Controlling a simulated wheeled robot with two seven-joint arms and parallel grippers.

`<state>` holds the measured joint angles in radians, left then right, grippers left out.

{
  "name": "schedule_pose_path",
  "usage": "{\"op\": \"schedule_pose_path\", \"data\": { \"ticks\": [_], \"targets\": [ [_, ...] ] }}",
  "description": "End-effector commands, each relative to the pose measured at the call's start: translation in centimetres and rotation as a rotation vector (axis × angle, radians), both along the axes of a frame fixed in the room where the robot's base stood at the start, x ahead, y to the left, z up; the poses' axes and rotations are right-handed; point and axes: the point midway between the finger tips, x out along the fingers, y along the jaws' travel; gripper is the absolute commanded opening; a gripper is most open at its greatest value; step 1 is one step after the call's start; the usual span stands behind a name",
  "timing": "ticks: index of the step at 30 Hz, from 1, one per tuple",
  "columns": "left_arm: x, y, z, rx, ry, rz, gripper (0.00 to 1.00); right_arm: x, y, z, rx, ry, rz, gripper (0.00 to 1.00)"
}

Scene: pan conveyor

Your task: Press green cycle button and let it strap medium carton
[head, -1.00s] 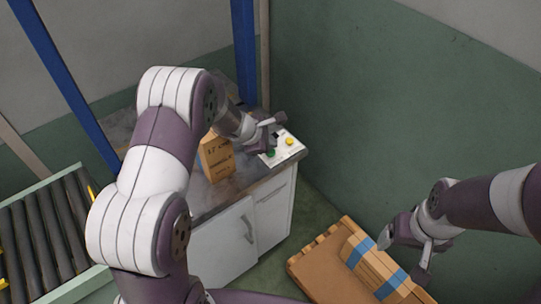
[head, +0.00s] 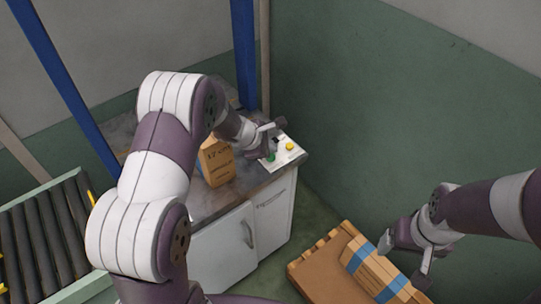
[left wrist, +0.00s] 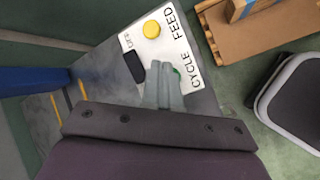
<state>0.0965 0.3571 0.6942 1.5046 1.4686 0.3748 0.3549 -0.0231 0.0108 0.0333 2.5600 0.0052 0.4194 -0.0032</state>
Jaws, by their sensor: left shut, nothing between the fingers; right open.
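The control panel (head: 290,152) is a white plate at the right end of the cabinet top. Its green cycle button (head: 270,156) shows just below my left gripper (head: 268,148). In the left wrist view my left gripper (left wrist: 162,72) is shut and empty, its fingertips over the CYCLE end of the panel, with only a green sliver of the button (left wrist: 177,71) visible. I cannot tell whether they touch. My right gripper (head: 407,254) is open at the right.
A yellow button (head: 290,146) sits beside the green one, with a dark switch (left wrist: 135,67) near it. A carton with blue straps (head: 373,271) lies on a wooden pallet (head: 317,273) below right. A roller conveyor (head: 45,235) is at left; blue posts (head: 243,55) stand behind.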

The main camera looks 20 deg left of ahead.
Motion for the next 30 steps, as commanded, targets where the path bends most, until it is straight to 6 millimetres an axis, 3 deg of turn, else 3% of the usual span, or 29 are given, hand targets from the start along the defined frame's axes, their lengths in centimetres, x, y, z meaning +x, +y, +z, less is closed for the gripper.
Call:
{"op": "schedule_pose_path", "data": {
  "ticks": [30],
  "targets": [
    [0.00,0.00,-0.56,0.000,0.000,0.000,0.00,0.00,0.00,-0.63,0.000,0.000,0.000,0.82]
  ]
}}
